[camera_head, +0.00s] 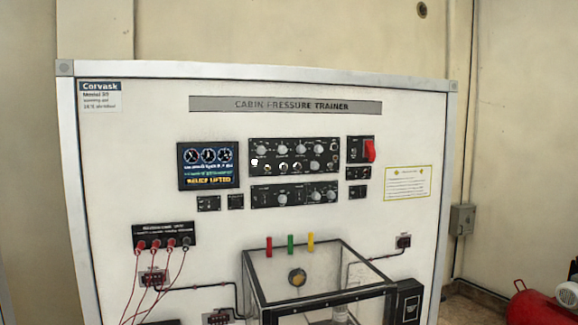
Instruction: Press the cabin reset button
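The white trainer panel headed "CABIN PRESSURE TRAINER" (292,105) stands upright ahead. Its black control panel (294,156) carries several knobs, toggles and a small bright white spot (254,161) at the left that looks like a button. A second black knob panel (294,194) sits below. I cannot read any small label, so I cannot tell which control is the cabin reset button. A display (208,165) at the left shows dials and yellow text like "RELIEF LIFTED". A red guarded switch (369,151) is at the right. My gripper is not in view.
A clear-walled box with a black frame (339,243) juts out at the lower middle, below red, green and yellow tabs (290,244). Red leads (178,276) hang at the lower left. A red tank (540,307) stands at the lower right. The space before the upper panel looks clear.

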